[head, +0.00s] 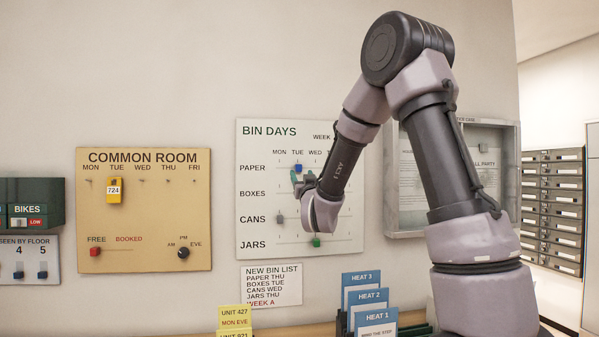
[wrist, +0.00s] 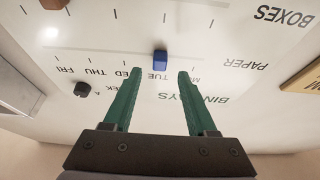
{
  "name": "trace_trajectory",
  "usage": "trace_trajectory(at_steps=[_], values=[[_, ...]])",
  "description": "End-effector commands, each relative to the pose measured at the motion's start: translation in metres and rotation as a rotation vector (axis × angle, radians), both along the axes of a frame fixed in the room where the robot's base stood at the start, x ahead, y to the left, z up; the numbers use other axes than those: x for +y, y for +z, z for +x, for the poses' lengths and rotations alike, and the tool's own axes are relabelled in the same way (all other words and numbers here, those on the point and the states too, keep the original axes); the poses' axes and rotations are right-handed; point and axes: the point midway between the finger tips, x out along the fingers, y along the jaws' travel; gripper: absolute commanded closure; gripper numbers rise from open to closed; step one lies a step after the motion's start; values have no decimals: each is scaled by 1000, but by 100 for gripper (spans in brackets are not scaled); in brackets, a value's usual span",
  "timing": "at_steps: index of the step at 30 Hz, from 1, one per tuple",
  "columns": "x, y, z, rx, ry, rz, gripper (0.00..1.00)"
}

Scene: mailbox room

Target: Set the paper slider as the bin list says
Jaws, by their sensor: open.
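The BIN DAYS board (head: 255,140) hangs on the wall. Its blue paper slider (head: 298,168) stands at TUE on the PAPER row; it also shows in the wrist view (wrist: 160,60), where the board appears upside down. My gripper (head: 303,180) is open, its green fingers (wrist: 160,73) pointing at the board. In the wrist view the slider lies between and slightly beyond the fingertips, with a gap on both sides. The bin list (head: 271,286) below reads PAPER THU, BOXES TUE, CANS WED, JARS THU, WEEK A.
A grey cans slider (head: 280,218) and a green jars slider (head: 317,242) sit lower on the board. A brown slider (wrist: 53,4) and a dark week knob (wrist: 82,89) show in the wrist view. My arm hides the board's right part. Leaflet holders (head: 366,300) stand below.

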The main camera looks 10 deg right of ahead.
Motion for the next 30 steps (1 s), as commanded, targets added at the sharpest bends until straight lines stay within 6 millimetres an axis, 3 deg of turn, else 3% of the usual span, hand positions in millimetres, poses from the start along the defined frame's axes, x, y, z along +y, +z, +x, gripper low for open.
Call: trace_trajectory(at_steps=[3,9,19,20,24,30], values=[[0,8,20,-1,-1,1,43],[0,16,39,0,0,0,43],[0,18,43,1,0,0,43],[0,18,43,1,0,0,46],[0,18,43,1,0,0,100],[0,18,43,1,0,0,100]])
